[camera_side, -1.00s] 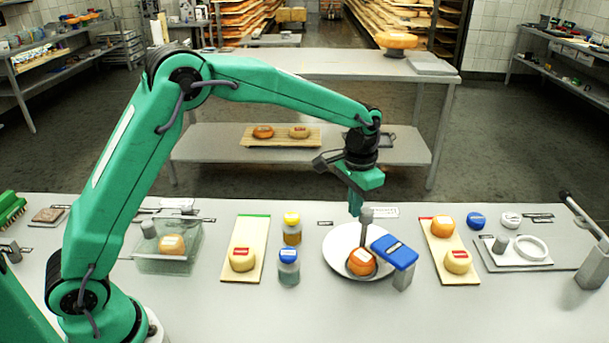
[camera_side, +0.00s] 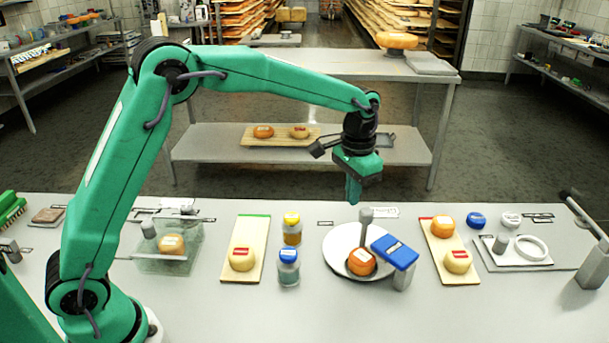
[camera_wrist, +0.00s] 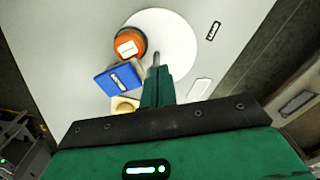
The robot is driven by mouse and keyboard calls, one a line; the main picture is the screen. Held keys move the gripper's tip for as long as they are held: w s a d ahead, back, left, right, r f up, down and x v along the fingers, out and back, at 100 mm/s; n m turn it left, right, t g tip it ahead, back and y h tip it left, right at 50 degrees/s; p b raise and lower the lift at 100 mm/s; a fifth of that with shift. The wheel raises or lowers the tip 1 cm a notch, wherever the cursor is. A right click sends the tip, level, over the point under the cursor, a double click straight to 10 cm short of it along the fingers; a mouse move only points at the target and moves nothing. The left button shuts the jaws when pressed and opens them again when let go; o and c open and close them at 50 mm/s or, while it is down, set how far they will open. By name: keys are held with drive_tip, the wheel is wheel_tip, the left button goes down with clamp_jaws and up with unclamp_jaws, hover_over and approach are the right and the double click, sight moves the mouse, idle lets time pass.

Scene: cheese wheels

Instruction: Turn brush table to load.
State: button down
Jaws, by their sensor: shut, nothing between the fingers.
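The brush table is a round white turntable (camera_side: 343,244) with an upright grey peg (camera_side: 365,220) near its back edge. An orange cheese wheel (camera_side: 360,264) with a pale label sits near its front. A blue brush (camera_side: 394,251) on a grey post reaches over its right edge, close to the cheese. My gripper (camera_side: 353,199) is shut and empty, pointing down above and slightly left of the peg. In the wrist view the closed fingers (camera_wrist: 158,82) overlap the peg's near end (camera_wrist: 156,60), and the cheese (camera_wrist: 130,44) and blue brush (camera_wrist: 119,79) lie to their left.
Two capped jars (camera_side: 289,262) stand left of the turntable, beside a board (camera_side: 254,222) with a cheese. Another board (camera_side: 435,228) with two cheeses lies to the right. A clear tank (camera_side: 168,263) stands farther left. The front of the table is clear.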

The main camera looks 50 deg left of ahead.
sight(362, 209)
drive_tip(key=shift+r, duration=1.4)
drive_tip(key=d, duration=0.1)
drive_tip(key=d+r, duration=0.1)
drive_tip(key=shift+s+d, duration=0.2)
drive_tip(key=shift+d, duration=0.2)
drive_tip(key=shift+f, duration=0.2)
drive_tip(key=shift+f, duration=3.3)
drive_tip(key=shift+w+a, duration=0.1)
drive_tip(key=shift+w, duration=0.1)
